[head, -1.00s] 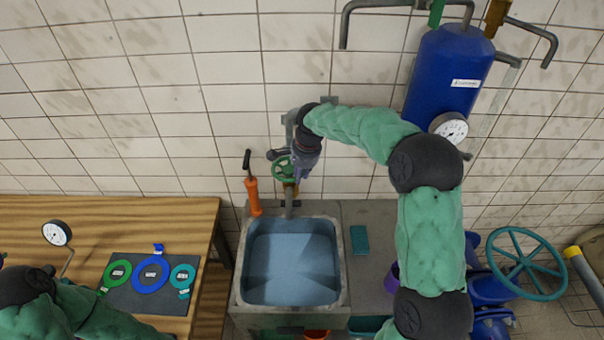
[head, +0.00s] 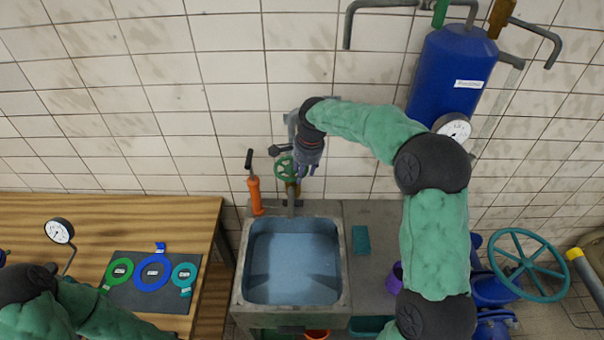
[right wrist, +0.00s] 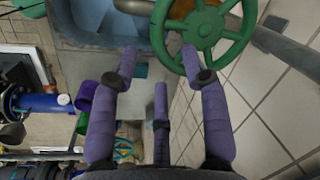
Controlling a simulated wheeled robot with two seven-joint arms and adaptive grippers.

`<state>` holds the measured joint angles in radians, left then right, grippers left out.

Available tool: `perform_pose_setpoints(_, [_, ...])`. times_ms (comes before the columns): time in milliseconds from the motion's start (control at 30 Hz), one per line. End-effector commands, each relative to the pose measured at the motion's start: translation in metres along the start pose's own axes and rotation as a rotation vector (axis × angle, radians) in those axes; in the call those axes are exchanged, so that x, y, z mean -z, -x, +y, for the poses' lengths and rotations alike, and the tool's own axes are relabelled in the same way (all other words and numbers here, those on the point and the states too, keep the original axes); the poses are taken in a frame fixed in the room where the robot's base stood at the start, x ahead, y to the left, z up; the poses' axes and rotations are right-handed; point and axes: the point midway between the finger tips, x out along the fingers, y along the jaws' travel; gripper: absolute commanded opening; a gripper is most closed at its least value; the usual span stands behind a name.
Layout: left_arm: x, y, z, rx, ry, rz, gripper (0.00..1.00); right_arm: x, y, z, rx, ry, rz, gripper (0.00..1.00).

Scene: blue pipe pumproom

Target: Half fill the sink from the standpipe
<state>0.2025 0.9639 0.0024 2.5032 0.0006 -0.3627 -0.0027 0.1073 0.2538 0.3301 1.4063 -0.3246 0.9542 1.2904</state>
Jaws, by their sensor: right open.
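The sink (head: 345,262) stands below the tiled wall and holds bluish water or shows a bluish basin; the level is hard to tell. The standpipe (head: 291,203) rises at the sink's back edge with a green handwheel (head: 284,168) on it. My right gripper (head: 307,172) is just right of the handwheel. In the right wrist view the green handwheel (right wrist: 243,40) is beyond the fingertips, and my right gripper (right wrist: 160,65) is open and empty, its fingers apart from each other. My left gripper is out of the head view; only its arm shows at lower left.
An orange hand pump (head: 255,194) stands left of the standpipe. A teal block (head: 361,240) lies right of the sink. A blue tank (head: 450,75) with a gauge hangs at upper right. A wooden table (head: 190,212) with coloured rings is at left.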

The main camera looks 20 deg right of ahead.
Motion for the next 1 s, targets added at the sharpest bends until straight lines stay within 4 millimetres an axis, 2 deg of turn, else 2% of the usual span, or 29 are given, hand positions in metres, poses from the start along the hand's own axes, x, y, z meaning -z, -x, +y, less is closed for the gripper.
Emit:
perform_pose_setpoints(300, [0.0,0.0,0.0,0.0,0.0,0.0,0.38,-0.001,0.064,-0.001,0.004,0.001,0.001,0.46])
perform_pose_setpoints(500, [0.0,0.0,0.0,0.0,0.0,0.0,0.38,-0.002,0.092,-0.001,0.001,0.001,-0.001,0.46])
perform_pose_setpoints(700, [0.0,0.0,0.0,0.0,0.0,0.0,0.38,-0.002,0.102,0.0,-0.001,0.002,-0.002,0.46])
perform_pose_setpoints(1000, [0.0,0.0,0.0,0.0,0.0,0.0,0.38,-0.002,0.103,0.0,-0.001,0.001,-0.002,0.46])
